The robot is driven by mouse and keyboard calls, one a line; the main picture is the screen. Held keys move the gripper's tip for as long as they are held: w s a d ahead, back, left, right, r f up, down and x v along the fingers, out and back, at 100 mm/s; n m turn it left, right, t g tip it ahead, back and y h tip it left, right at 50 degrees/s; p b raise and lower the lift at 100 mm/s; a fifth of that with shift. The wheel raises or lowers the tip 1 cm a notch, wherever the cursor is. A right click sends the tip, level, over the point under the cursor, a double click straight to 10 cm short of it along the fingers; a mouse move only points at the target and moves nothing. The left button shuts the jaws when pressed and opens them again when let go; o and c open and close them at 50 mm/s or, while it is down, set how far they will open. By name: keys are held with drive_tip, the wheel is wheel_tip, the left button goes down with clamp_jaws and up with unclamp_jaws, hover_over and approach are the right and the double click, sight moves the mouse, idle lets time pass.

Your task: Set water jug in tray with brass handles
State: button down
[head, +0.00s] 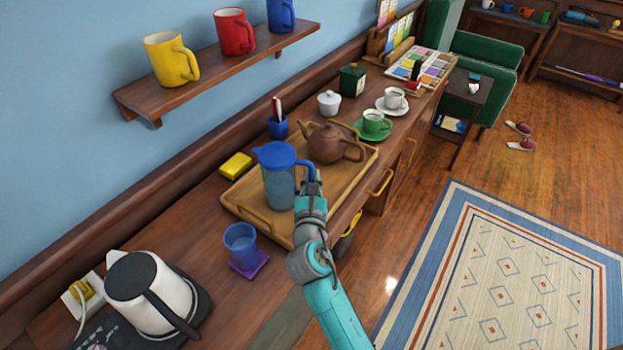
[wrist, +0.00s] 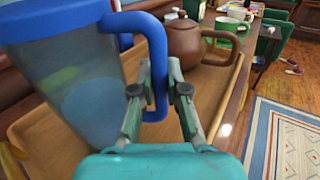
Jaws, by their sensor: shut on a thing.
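The water jug (head: 279,188) is clear blue with a blue lid and a blue handle. It is upright over the near-left part of the wooden tray with brass handles (head: 246,192); I cannot tell whether its base touches the tray floor. My gripper (head: 309,178) is shut on the jug's handle, at the jug's right side. In the wrist view the jug (wrist: 62,85) fills the left, and the fingers of my gripper (wrist: 160,95) pinch the handle. A brown teapot (head: 328,143) stands in the tray just behind the jug. The jug's base is partly hidden in the wrist view.
A blue cup (head: 240,241) on a purple coaster and a white kettle (head: 148,290) stand at the near left. A yellow sponge (head: 235,165) lies beside the tray. A green cup (head: 375,122) on a saucer is beyond it. A shelf with mugs (head: 215,65) hangs above.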

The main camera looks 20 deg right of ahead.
idle(0.3)
drive_tip(key=c, duration=1.2)
unclamp_jaws()
drive_tip(key=shift+f, duration=0.15)
drive_tip(key=shift+r, duration=0.2)
drive_tip(key=v, duration=1.2)
